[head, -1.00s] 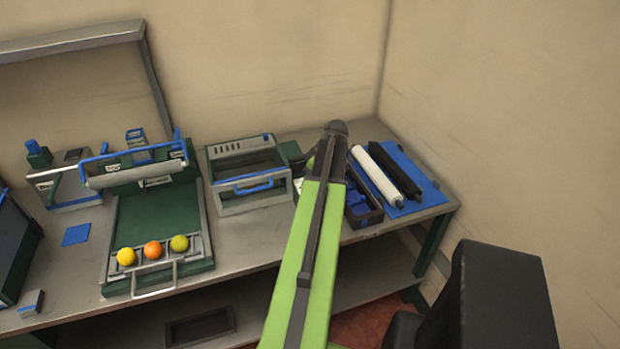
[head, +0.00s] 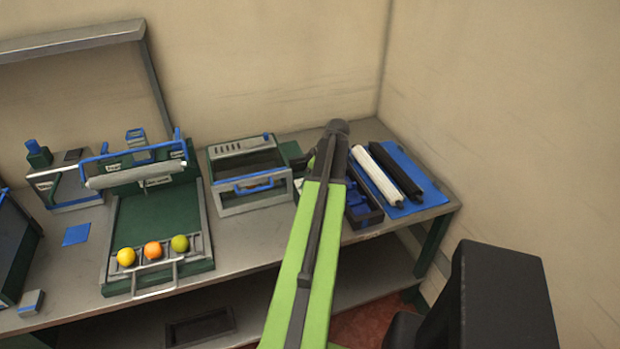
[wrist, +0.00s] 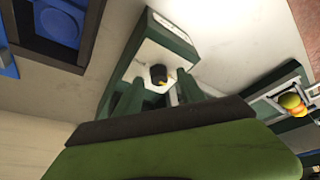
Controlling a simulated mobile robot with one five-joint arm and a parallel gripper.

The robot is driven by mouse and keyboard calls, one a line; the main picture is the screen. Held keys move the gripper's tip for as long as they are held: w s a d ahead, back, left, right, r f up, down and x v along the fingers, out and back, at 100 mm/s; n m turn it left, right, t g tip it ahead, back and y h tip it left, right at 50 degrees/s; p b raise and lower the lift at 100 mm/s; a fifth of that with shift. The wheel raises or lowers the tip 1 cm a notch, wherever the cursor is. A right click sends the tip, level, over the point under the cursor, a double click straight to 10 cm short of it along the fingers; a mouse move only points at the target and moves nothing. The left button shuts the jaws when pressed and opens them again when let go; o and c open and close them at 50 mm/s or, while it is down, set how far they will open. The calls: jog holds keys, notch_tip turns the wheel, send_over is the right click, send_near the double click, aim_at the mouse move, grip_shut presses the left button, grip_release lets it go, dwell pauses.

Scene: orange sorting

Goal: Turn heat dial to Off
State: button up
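The heat dial (wrist: 158,74) is a small dark knob with a yellow mark. In the wrist view it sits on the pale face of a green-edged box (wrist: 160,45). My gripper (wrist: 158,84) shows as two dark green fingers, apart, with the dial between and just beyond their tips. I cannot tell whether they touch it. In the head view my arm hides the dial and most of the box (head: 291,149); only a dark green part shows left of the arm.
A grey oven-like unit with a blue handle (head: 226,209) stands left of the arm. A dark tray with blue parts (head: 370,219) and a blue mat with rollers (head: 425,190) lie right. Several fruits, including an orange (head: 152,250), rest on a green press at left.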

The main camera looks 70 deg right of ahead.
jog(key=p+v, duration=1.6)
jog(key=v, duration=0.1)
jog(key=shift+r, duration=0.25)
jog(key=shift+s, duration=0.1)
